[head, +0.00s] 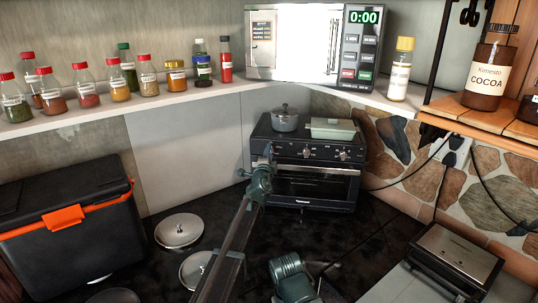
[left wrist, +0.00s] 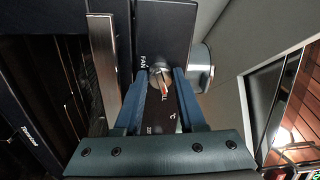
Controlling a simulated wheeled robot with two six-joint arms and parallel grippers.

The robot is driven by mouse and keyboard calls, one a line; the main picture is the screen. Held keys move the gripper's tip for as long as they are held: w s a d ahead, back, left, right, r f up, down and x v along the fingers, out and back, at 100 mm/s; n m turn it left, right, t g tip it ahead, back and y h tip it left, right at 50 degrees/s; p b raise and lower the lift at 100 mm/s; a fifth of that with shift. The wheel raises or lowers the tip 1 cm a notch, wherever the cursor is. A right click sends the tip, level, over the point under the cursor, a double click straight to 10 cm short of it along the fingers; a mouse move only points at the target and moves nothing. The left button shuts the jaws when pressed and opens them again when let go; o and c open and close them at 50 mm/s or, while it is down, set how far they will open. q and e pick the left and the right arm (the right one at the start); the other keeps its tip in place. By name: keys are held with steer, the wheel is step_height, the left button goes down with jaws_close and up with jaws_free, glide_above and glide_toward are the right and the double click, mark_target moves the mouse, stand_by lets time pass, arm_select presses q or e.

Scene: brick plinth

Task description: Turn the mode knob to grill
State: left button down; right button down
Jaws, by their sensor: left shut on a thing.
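The black toaster oven (head: 313,188) stands in the corner with a row of knobs along its upper front. My left gripper (head: 268,156) is at the leftmost knob in the head view and hides most of it. In the left wrist view the mode knob (left wrist: 160,77) sits between the blue fingertips of my left gripper (left wrist: 158,82), which is shut on it. A red mark on the knob points toward a partly hidden label ending in "LL". The label "FAN" shows beside the knob. A teal part of my right arm shows low in the head view; its fingers cannot be made out.
A grey pot (head: 285,121) and a pale green dish (head: 333,129) stand on the oven. The oven's metal door handle (left wrist: 104,62) is close to my left fingers. Pot lids (head: 179,230) lie on the dark counter. A cooler (head: 68,222) is at left, a black grill (head: 455,258) at right.

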arm_select(q)
steer(key=c, duration=0.5)
jaws_free()
steer(key=s+a, duration=0.1)
steer(key=s, duration=1.2)
steer(key=shift+s+a+f+b, duration=0.35)
steer(key=shift+a+f+b, duration=0.05)
steer(key=shift+f+b, duration=0.05)
